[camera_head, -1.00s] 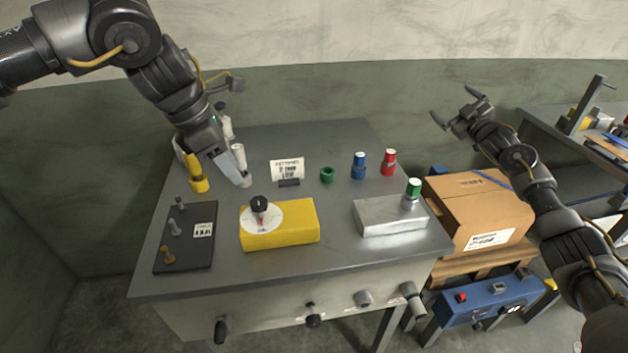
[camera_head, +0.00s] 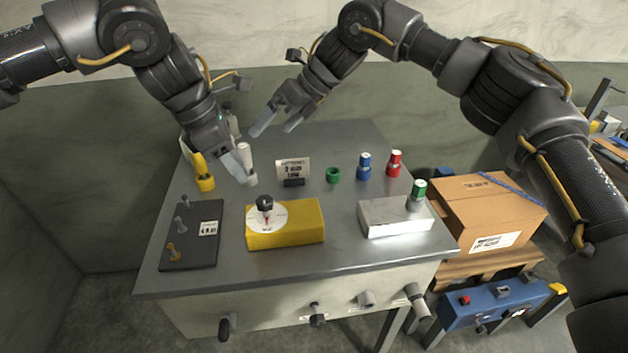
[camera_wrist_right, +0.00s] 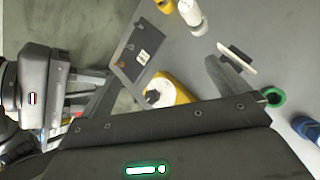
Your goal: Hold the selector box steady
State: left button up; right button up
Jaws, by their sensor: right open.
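The selector box is a yellow block (camera_head: 300,222) with a white dial and black knob (camera_head: 265,203), on the near middle of the grey table. Its yellow body also shows in the right wrist view (camera_wrist_right: 170,85), partly hidden by my gripper's body. My right gripper (camera_head: 276,127) is open and empty, above the back of the table, well apart from the box. My left gripper (camera_head: 238,168) is low at the table's left, by a white cylinder (camera_head: 245,153), behind the box. Its fingers overlap, so I cannot tell whether they are open.
A black panel with levers (camera_head: 195,250) lies left of the box. A silver block (camera_head: 385,217) with a green-topped peg (camera_head: 419,190) is right. A small sign (camera_head: 292,170), green ring (camera_head: 333,175), blue peg (camera_head: 364,166) and red peg (camera_head: 394,164) stand behind. A cardboard box (camera_head: 490,220) is beyond the right edge.

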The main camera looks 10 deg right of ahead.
jog(key=s+f+n+g+h, duration=0.1)
jog(key=s+f+n+h, duration=0.3)
jog(key=s+f+n, duration=0.15)
jog(key=n+h, duration=0.4)
send_over(315, 211)
notch_tip(315, 211, down, 3)
jog(key=shift+s+f+m+g, duration=0.1)
jog(key=shift+m+g, duration=0.15)
jog(key=shift+g, duration=0.05)
pick_arm(q)
jog(key=shift+d, duration=0.1)
pick_arm(e)
notch_tip(315, 211, down, 11)
jog(key=shift+r, duration=0.1)
jog(key=shift+c, duration=0.4)
